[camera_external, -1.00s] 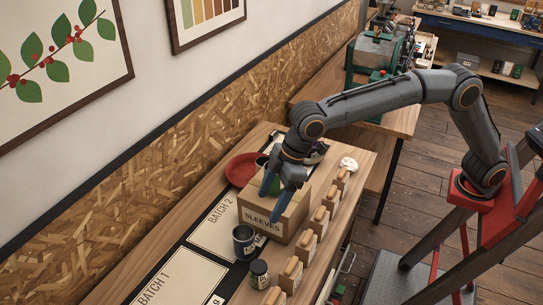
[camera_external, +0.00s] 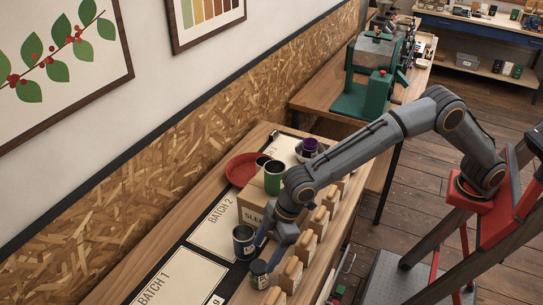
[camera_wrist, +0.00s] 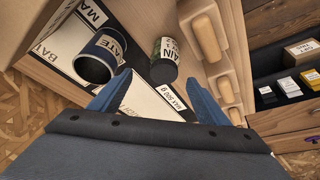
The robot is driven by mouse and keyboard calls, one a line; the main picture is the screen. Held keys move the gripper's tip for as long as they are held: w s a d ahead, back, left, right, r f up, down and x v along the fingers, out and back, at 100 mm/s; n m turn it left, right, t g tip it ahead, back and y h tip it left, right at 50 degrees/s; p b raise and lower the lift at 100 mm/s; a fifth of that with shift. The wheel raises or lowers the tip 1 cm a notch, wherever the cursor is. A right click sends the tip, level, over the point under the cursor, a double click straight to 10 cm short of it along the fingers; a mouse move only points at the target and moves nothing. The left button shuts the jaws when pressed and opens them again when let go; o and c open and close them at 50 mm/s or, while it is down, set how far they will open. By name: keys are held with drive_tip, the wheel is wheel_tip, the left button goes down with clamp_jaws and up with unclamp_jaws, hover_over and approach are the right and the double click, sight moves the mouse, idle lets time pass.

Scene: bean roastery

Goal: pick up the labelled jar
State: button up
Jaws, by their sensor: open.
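The labelled jar (camera_external: 259,274) is small and dark with a pale label, and stands upright near the front edge of the bench. In the wrist view the jar (camera_wrist: 165,62) shows just beyond my fingertips, between their lines and nearer the right finger. My gripper (camera_external: 266,252) is open and empty, low over the bench and close to the jar. In the wrist view both blue fingers of my gripper (camera_wrist: 157,80) are spread apart. I cannot tell whether a finger touches the jar.
A dark blue labelled cup (camera_external: 243,238) stands close behind the jar. Wooden-handled blocks (camera_external: 292,272) line the bench's front edge beside it. A cardboard sleeves box (camera_external: 250,212), green cup (camera_external: 273,178) and red plate (camera_external: 240,169) are farther back. The batch 1 sheet (camera_external: 180,280) is clear.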

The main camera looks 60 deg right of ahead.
sight(260, 266)
drive_tip(key=x, duration=0.2)
drive_tip(key=p+x, duration=0.2)
drive_tip(key=x, duration=0.1)
drive_tip(key=shift+s+a+f, duration=0.3)
drive_tip(key=shift+a, duration=0.1)
drive_tip(key=shift+w+a+f+p, duration=0.2)
drive_tip(key=shift+f+p, duration=0.1)
drive_tip(key=shift+f, duration=0.35)
drive_tip(key=c, duration=1.3)
